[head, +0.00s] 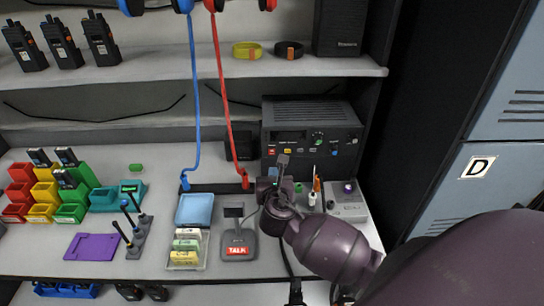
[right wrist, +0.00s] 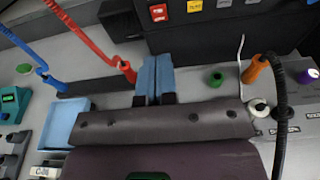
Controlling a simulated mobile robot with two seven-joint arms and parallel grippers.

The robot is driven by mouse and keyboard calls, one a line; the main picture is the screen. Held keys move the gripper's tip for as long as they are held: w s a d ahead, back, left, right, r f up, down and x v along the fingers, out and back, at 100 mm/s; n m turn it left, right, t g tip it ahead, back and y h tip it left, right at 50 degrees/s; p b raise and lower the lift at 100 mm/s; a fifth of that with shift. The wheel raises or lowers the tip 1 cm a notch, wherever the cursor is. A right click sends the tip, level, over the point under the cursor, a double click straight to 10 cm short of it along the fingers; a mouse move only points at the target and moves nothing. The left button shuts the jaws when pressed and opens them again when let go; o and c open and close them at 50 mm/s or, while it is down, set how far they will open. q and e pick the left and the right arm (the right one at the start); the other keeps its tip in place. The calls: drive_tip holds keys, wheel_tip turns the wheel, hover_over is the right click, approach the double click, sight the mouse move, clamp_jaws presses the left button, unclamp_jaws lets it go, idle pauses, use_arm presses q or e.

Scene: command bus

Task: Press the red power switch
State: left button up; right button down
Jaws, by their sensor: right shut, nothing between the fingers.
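The red power switch (head: 271,152) is a small red button at the lower left of the front panel of a dark radio unit (head: 312,112) on the shelf counter. It also shows at the top of the right wrist view (right wrist: 158,12), labelled and lit red. My right gripper (head: 283,160) is in front of the unit, a little right of the switch in the head view. In the right wrist view its blue-grey fingers (right wrist: 155,76) are together and empty, pointing toward the panel below the switch, with a visible gap. My left gripper is not in view.
Yellow, grey and other buttons sit right of the switch. Red (head: 229,100) and blue (head: 195,100) cords stand to the left. Green (right wrist: 216,78) and orange (right wrist: 255,68) items stand right of the fingers. A TALK microphone (head: 238,240) and blue tray (head: 195,209) are in front.

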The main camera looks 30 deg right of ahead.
sight(271, 151)
drive_tip(key=x, duration=0.5)
drive_tip(key=r+x, duration=0.1)
drive_tip(key=x, duration=0.2)
drive_tip(key=shift+w+d, duration=0.25)
